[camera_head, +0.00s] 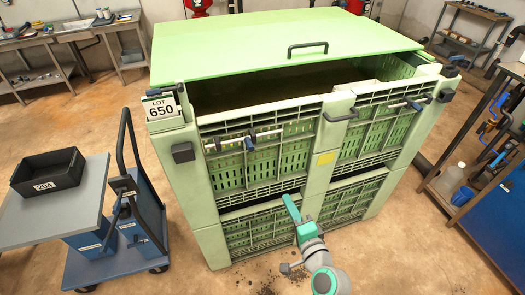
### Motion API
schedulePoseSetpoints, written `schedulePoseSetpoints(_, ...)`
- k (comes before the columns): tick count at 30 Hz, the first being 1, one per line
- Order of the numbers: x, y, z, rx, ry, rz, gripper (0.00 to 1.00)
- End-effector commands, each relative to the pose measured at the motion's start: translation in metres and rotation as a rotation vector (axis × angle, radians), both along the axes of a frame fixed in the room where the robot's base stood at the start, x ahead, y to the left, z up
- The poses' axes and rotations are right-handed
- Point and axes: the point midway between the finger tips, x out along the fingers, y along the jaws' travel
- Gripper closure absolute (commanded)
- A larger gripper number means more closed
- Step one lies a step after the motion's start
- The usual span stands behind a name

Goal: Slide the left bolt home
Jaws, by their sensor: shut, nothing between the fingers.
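The left bolt (232,141) is a metal rod with dark fittings, lying across the upper front of the green slatted crate (207,200), left of the middle. A similar right bolt (405,104) sits at the upper right of the same front. I cannot tell how far either rod reaches into its catch.
The crate's green lid (270,45) lies tilted, leaving a dark gap at the front. A blue trolley (115,262) and a grey table with a black bin (48,170) stand left. A blue cabinet (497,228) and shelving stand right. Floor is clear at front right.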

Motion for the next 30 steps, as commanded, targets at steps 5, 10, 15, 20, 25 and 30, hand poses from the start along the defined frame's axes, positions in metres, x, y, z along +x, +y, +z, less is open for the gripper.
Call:
schedulePoseSetpoints(5, 0.026, -0.008, 0.065, 0.108, -0.044, 0.116, 1.00)
schedulePoseSetpoints(10, 0.033, -0.011, 0.106, 0.161, -0.063, 0.205, 1.00)
schedulePoseSetpoints(15, 0.033, -0.012, 0.123, 0.179, -0.067, 0.243, 1.00)
schedulePoseSetpoints(20, 0.033, -0.012, 0.124, 0.181, -0.068, 0.247, 1.00)
schedulePoseSetpoints(25, 0.033, -0.012, 0.124, 0.181, -0.067, 0.246, 1.00)
schedulePoseSetpoints(30, 0.040, -0.009, 0.124, 0.180, -0.066, 0.246, 1.00)
